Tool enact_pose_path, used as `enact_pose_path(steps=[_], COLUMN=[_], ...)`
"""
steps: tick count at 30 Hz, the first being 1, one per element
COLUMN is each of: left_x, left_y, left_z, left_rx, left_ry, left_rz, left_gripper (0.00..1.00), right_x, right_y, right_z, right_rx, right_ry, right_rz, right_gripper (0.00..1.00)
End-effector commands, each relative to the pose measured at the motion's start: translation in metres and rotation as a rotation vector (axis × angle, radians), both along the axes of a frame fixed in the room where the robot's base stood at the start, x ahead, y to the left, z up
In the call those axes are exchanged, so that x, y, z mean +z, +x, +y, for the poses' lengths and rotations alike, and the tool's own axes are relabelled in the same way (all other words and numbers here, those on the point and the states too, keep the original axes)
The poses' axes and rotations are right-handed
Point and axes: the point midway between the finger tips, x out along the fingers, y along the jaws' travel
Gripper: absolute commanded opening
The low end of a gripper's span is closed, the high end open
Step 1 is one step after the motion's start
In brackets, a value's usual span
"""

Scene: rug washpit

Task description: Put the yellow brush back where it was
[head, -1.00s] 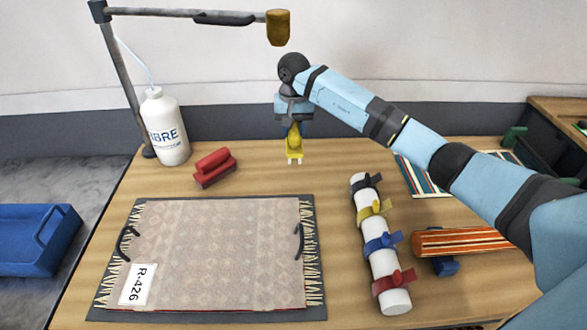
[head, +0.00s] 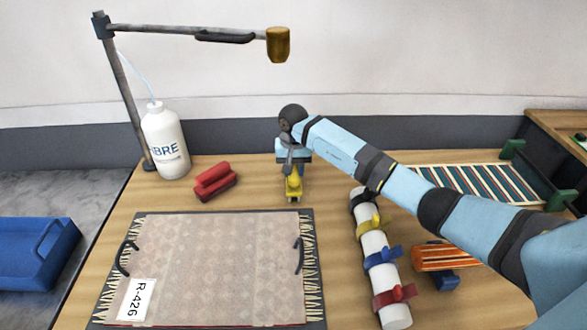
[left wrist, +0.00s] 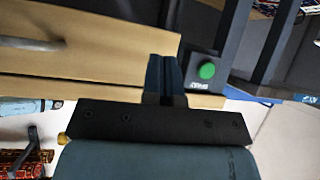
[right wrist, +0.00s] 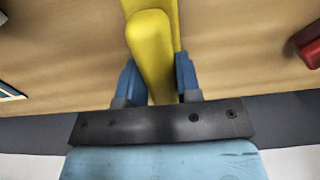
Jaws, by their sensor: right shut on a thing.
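The yellow brush (head: 293,187) is in my right gripper (head: 293,172), bristles down, close above or on the wooden table behind the rug. I cannot tell whether it touches the table. In the right wrist view the yellow brush (right wrist: 152,50) lies between the two blue fingers of the right gripper (right wrist: 158,80), which are shut on it. A red brush (head: 213,182) lies on the table to its left; its edge shows in the right wrist view (right wrist: 308,45). My left gripper (left wrist: 165,75) shows only in the left wrist view, fingers together and empty, near a drawer front.
A fringed rug (head: 215,265) labelled R-426 lies on a dark board in front. A white bottle (head: 166,142) stands left under a lamp-like arm (head: 200,32). A white roll with coloured straps (head: 376,245) and a striped roll (head: 445,256) lie right. Bare table surrounds the brush.

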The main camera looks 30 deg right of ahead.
Motion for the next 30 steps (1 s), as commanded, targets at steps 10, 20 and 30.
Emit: enact_pose_path(steps=[10,20,30], left_x=[0.0,0.0,-0.007], left_y=[0.0,0.0,-0.001], left_z=[0.0,0.0,0.0], left_rx=[0.0,0.001,0.003], left_ry=[-0.002,-0.002,-0.002], left_rz=[0.003,-0.002,0.013], left_gripper=[0.0,0.0,0.0], right_x=[-0.001,0.027,0.098], right_y=[0.0,0.001,0.001], right_z=[0.0,-0.001,-0.001], right_rx=[0.0,0.0,0.0], right_ry=[0.0,-0.003,-0.003], right_rz=[0.0,-0.004,-0.003], right_gripper=[0.57,0.57,0.57])
